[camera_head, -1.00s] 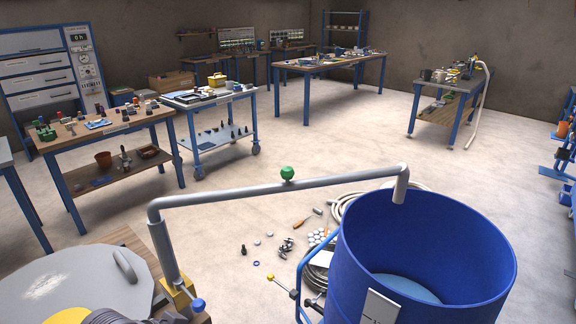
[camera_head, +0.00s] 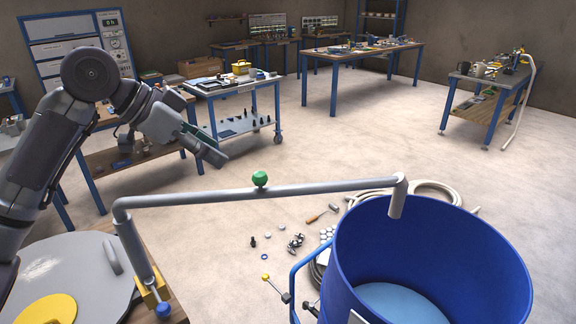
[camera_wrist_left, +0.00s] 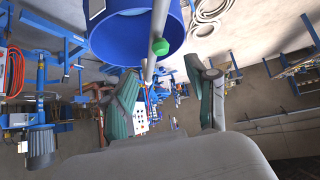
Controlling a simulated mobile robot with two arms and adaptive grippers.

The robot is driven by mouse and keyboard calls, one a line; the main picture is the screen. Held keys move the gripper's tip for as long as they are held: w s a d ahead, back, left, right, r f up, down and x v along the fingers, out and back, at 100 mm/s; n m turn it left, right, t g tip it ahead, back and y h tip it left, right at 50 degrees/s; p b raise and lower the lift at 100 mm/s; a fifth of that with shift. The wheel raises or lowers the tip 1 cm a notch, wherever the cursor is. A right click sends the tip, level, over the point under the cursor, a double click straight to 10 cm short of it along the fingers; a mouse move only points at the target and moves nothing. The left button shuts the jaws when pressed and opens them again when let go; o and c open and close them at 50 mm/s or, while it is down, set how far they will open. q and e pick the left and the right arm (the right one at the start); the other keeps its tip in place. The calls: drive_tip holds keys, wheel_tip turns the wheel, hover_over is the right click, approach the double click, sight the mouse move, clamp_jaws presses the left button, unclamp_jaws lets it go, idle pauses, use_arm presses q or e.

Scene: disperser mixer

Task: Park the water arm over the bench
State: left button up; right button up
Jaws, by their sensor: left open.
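The water arm (camera_head: 290,190) is a grey pipe with a green ball knob (camera_head: 260,179) on top. It rises from a yellow-based post at the lower left, and its downturned spout (camera_head: 397,200) hangs over the blue drum (camera_head: 350,240), which holds pale liquid. My left gripper (camera_head: 205,146) is above and left of the knob, empty and apart from the pipe. In the left wrist view its two fingers (camera_wrist_left: 165,98) are spread wide, with the knob (camera_wrist_left: 160,46) beyond them against the drum (camera_wrist_left: 120,35). My right gripper is not seen.
A round grey lid (camera_head: 75,270) with a yellow disc lies at the lower left. Coiled hose (camera_head: 437,188) and small loose parts (camera_head: 296,242) lie on the floor by the drum. A wheeled cart (camera_head: 235,88) and workbenches stand behind. Open floor lies between.

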use_arm(q)
drive_tip(key=r, duration=0.2)
drive_tip(key=p, duration=0.2)
approach(258, 172)
wheel_tip(258, 172, down, 2)
drive_tip(key=d, duration=0.2)
drive_tip(key=x, duration=0.2)
drive_tip(key=p+x, duration=0.1)
drive_tip(key=x, duration=0.3)
drive_tip(key=shift+w+d, duration=0.1)
drive_tip(key=shift+w, duration=0.25)
drive_tip(key=shift+w+d+f+p, duration=0.2)
drive_tip(key=shift+d+f+p, duration=0.15)
drive_tip(key=shift+f, duration=0.25)
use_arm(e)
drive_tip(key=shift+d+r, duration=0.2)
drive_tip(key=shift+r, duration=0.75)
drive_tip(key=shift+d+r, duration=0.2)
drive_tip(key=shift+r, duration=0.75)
use_arm(q)
clamp_jaws()
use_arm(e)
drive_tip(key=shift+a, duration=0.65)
